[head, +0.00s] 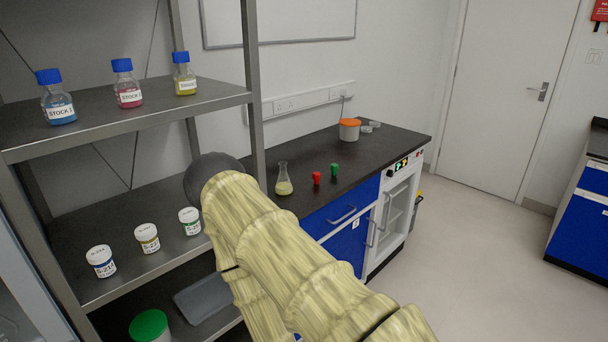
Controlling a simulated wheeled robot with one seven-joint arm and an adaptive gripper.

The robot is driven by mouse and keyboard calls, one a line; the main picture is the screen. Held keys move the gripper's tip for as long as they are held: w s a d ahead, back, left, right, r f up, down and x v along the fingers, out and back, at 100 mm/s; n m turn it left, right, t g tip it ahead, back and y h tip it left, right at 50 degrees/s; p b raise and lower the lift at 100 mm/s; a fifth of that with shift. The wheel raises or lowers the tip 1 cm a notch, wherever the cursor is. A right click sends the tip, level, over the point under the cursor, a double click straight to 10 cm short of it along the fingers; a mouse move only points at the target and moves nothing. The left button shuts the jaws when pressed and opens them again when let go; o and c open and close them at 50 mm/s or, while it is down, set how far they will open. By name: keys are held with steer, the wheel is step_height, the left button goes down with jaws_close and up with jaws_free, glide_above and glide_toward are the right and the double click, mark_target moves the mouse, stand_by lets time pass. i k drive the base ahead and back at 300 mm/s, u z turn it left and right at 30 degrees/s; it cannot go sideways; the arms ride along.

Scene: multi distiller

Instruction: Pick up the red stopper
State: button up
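The red stopper (316,179) stands on the dark bench top (385,145), near its front edge. A green stopper (334,170) stands just right of it and a little farther back. A conical flask (283,180) with pale yellow liquid stands to the left of the red stopper. My arm, in a pale yellow sleeve, reaches up from the bottom of the head view toward the shelves, left of the stoppers. Its dark rounded end shows beside the shelf post. My gripper's fingers cannot be made out, and nothing held can be seen.
A metal shelf rack (215,95) stands at the left, with several bottles and jars on it. Its post is close to my arm. A white tub with an orange lid (349,130) stands at the back of the bench. The floor (460,245) at the right is clear.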

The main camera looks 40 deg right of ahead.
mark_target(317, 176)
steer(key=z, duration=0.35)
steer(key=i, duration=0.65)
steer(key=z, duration=0.6)
